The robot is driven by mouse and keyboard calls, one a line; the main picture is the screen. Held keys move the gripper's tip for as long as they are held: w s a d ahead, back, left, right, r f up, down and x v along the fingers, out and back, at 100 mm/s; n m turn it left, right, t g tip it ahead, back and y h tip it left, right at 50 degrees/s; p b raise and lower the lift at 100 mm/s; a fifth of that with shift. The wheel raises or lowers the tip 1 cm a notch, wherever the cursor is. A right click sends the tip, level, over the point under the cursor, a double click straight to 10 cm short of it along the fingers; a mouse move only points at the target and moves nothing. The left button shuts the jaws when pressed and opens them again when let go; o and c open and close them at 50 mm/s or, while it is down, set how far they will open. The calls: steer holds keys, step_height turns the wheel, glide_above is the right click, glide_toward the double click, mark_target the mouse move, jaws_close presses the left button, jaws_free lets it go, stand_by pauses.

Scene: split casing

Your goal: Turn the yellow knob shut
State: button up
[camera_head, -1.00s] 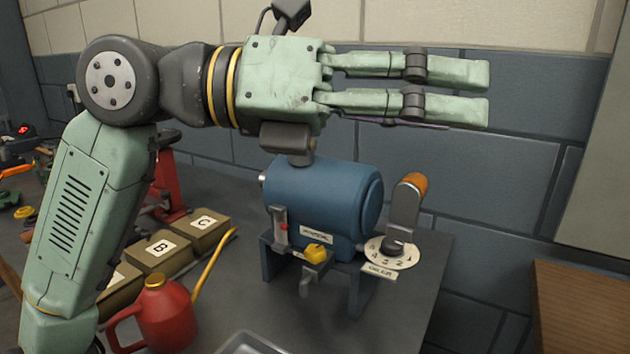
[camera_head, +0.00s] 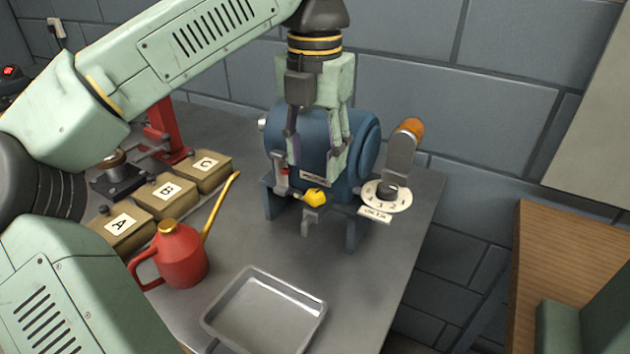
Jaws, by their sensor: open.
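The yellow knob (camera_head: 315,197) sits on a small grey spout at the front of the blue drum-shaped casing (camera_head: 365,150). My gripper (camera_head: 312,172) points downward in front of the casing, just above and behind or beside the knob in the picture. Its fingers are apart, with nothing seen between them but the casing. The fingertips look close to the knob but do not visibly hold it. I cannot tell their exact distance from it.
A dial plate (camera_head: 387,196) with an orange-tipped lever (camera_head: 405,145) stands right of the casing. A red oil can (camera_head: 180,255), a metal tray (camera_head: 265,312) and boxes marked A (camera_head: 120,228), B (camera_head: 165,195) and C (camera_head: 205,170) share the grey bench. A wooden surface (camera_head: 540,230) is at the right.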

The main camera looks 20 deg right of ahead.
mark_target(315, 193)
step_height(315, 193, down, 6)
steer(key=shift+r+p, duration=0.1)
steer(key=shift+p, duration=0.3)
steer(key=shift+c, duration=0.2)
jaws_close()
